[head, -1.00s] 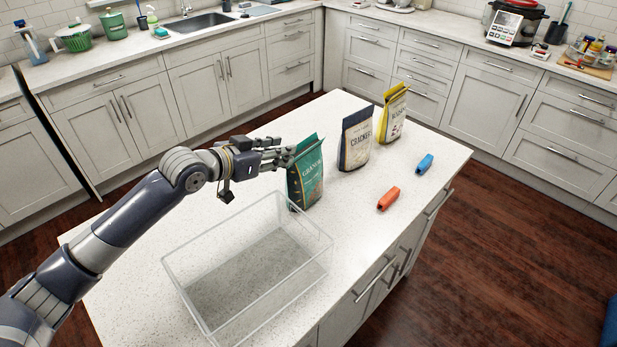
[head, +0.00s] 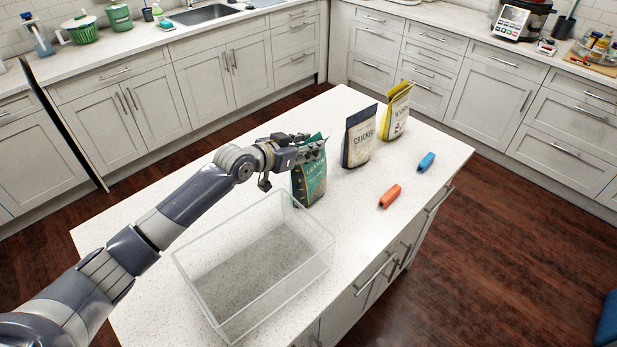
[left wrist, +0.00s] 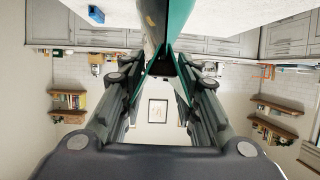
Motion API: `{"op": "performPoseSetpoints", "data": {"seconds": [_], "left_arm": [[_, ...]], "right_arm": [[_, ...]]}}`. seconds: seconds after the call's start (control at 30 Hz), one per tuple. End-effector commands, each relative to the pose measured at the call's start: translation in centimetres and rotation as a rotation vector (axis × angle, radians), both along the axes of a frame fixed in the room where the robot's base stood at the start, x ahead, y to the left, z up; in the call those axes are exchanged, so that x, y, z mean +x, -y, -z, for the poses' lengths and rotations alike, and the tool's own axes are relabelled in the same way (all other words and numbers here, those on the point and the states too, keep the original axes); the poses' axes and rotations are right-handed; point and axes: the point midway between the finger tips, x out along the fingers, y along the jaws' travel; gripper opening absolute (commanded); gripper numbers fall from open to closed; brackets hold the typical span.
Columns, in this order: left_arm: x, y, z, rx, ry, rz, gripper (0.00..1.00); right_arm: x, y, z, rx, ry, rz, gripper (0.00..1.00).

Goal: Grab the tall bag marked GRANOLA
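The tall teal bag marked GRANOLA (head: 310,186) stands on the white island, just behind the clear bin. My left gripper (head: 312,148) is at its upper part and hides some of the top and the lettering. In the left wrist view the two fingers (left wrist: 160,75) lie on either side of the bag (left wrist: 176,22), which comes down between them from the top of the picture. The fingers look apart; whether the pads touch the bag is hard to see. My right gripper is not in view.
The clear open bin (head: 255,262) is empty, in front of the bag. A dark blue CRACKERS bag (head: 360,138) and a yellow bag (head: 396,114) stand to the right. An orange object (head: 389,196) and a blue object (head: 426,162) lie on bare countertop.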

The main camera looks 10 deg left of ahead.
Motion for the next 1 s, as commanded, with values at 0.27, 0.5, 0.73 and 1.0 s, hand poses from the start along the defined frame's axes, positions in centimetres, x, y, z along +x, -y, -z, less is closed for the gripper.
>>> {"op": "performPoseSetpoints", "data": {"seconds": [0.27, 0.5, 0.73, 1.0], "left_arm": [[0.0, 0.0, 0.0, 0.0, 0.001, 0.0, 0.09], [0.0, 0.0, -0.1, -0.001, 0.003, 0.0, 0.0], [0.0, 0.0, -0.2, -0.002, 0.002, 0.001, 0.0], [0.1, 0.0, -2.1, -0.003, 0.008, 0.002, 0.0]], "right_arm": [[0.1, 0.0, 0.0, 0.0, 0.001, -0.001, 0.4], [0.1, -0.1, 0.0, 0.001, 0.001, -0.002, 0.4], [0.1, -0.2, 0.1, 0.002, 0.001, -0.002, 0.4], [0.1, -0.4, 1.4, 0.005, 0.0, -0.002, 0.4]]}}
